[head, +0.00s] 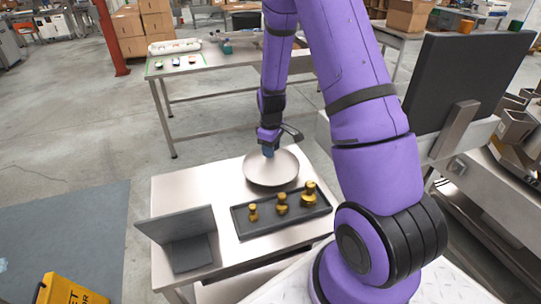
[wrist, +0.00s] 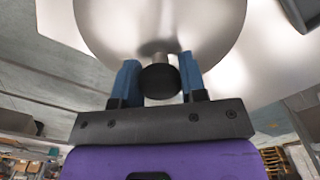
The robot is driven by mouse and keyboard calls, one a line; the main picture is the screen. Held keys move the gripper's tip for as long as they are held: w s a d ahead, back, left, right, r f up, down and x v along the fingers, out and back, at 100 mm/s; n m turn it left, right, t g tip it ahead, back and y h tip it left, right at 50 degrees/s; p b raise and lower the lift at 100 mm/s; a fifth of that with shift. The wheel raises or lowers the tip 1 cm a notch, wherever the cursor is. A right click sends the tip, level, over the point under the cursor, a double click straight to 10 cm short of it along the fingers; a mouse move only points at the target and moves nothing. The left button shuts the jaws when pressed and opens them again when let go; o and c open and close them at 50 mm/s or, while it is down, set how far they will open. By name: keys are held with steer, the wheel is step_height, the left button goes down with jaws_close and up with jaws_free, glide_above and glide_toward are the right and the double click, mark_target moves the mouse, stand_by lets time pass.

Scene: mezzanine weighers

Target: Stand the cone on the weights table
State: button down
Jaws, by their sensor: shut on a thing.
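The cone (head: 271,169) is a wide, round, pale metal piece, seen over the far half of the weights table (head: 180,192). In the wrist view the cone (wrist: 105,25) fills the top centre, with a short stem and a dark knob (wrist: 160,81) toward me. My gripper (head: 268,151) is above the cone, its blue fingers shut on this knob end. In the wrist view my gripper (wrist: 159,82) has one finger on each side of the knob. The cone looks roughly level. I cannot tell whether its underside touches the tabletop.
A black tray (head: 242,223) with three brass weights (head: 281,204) lies just in front of the cone. A dark angled stand (head: 190,250) is at the table's front left. The table's left back is bare. A second table (head: 215,57) stands behind.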

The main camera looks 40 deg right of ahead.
steer(key=shift+f, duration=1.45)
steer(key=shift+f, duration=0.15)
steer(key=c, duration=0.7)
jaws_free()
